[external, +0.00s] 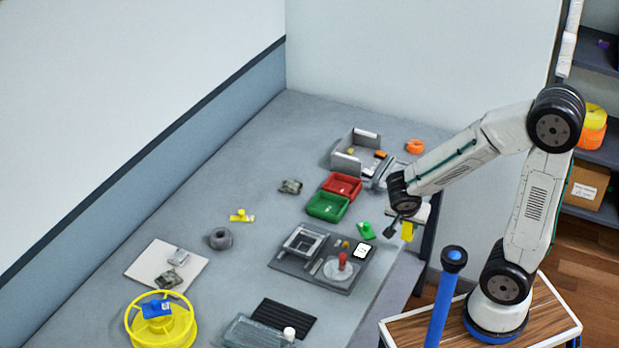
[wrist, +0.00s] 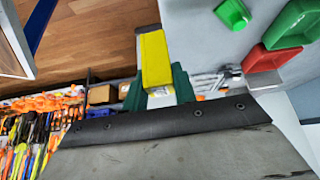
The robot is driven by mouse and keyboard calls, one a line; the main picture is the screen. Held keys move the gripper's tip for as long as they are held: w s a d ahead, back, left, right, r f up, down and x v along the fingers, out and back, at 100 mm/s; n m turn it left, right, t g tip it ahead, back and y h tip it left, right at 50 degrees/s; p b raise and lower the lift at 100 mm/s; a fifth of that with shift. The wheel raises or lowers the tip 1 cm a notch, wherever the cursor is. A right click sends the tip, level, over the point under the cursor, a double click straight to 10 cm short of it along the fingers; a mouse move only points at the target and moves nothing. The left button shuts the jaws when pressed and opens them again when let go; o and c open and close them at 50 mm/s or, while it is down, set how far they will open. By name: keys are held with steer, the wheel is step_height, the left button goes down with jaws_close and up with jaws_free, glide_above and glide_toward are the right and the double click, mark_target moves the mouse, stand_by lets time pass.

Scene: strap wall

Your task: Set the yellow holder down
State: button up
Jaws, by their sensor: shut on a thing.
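The yellow holder (external: 408,231) hangs below my wrist in the external view, near the table's right edge. My gripper (external: 399,222) is shut on it. In the wrist view the yellow holder (wrist: 155,58) sticks out from between the green fingers of my gripper (wrist: 158,88). Its far end lies over the border of the grey table and the wooden floor there. The holder looks clear of the table top, though the gap is hard to judge.
On the grey table, a green block (external: 366,230), a green bin (external: 327,206) and a red bin (external: 342,186) stand near my gripper. A dark fixture plate (external: 300,262) lies in front.

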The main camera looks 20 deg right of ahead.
steer(key=shift+w+d, duration=0.1)
steer(key=shift+w, duration=0.15)
steer(key=shift+w+a+f, duration=0.45)
steer(key=shift+w+f, duration=0.4)
steer(key=shift+w, duration=1.65)
steer(key=shift+w+a+f, duration=0.5)
steer(key=shift+w+f, duration=0.3)
steer(key=shift+w, duration=1.7)
steer(key=shift+w+a+f, duration=0.45)
steer(key=shift+w+f, duration=0.4)
steer(key=shift+w, duration=1.65)
steer(key=shift+f, duration=0.1)
steer(key=o, duration=1)
steer(key=shift+o, duration=0.2)
